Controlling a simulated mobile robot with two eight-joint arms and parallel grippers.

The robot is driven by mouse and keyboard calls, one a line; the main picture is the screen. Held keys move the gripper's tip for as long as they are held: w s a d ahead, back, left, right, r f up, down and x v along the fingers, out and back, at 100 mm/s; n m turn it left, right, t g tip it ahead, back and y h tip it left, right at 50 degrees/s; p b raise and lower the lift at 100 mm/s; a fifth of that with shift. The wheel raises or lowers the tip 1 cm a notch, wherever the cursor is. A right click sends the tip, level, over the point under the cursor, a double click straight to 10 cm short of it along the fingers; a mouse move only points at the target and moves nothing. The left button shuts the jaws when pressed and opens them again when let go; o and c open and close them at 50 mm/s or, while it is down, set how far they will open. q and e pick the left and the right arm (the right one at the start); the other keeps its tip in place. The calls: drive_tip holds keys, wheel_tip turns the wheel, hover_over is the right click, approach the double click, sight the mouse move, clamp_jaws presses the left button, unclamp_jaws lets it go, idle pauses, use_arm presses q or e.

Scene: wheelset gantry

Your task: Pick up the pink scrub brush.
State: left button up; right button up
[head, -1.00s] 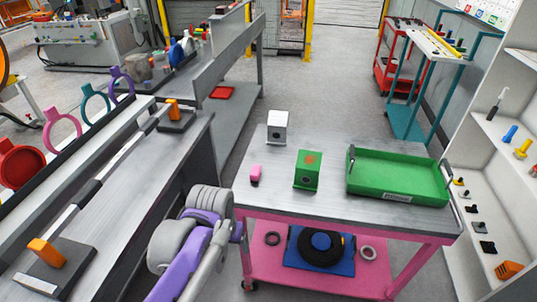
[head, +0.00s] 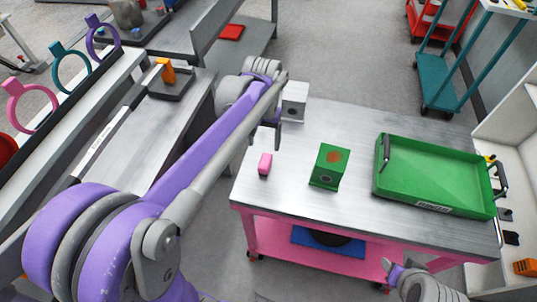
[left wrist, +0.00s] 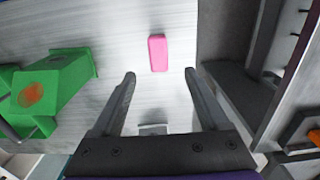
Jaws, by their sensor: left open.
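The pink scrub brush (head: 265,164) is a small pink block on the left part of the metal tabletop (head: 330,125). In the left wrist view the brush (left wrist: 158,53) lies just beyond the fingertips, roughly centred between the two fingers. My left gripper (left wrist: 160,73) is open and empty, with bare tabletop showing between its fingers. In the head view my left arm reaches over the table's left side, and the gripper (head: 279,137) shows only in part, near the brush. Part of my right arm shows at the lower right, but its gripper does not.
A green box with an orange spot (head: 328,167) stands right of the brush. A green tray (head: 437,203) fills the right side. The table's left edge is close to the brush.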

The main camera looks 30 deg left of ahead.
sight(265, 161)
use_arm(q)
drive_tip(key=f, duration=0.4)
drive_tip(key=shift+s+d, duration=0.1)
drive_tip(key=shift+s, duration=0.25)
drive_tip(key=shift+w+f, duration=0.15)
drive_tip(key=shift+f, duration=1.3)
drive_tip(key=shift+w+f, duration=0.1)
drive_tip(key=shift+f, duration=1.35)
clamp_jaws()
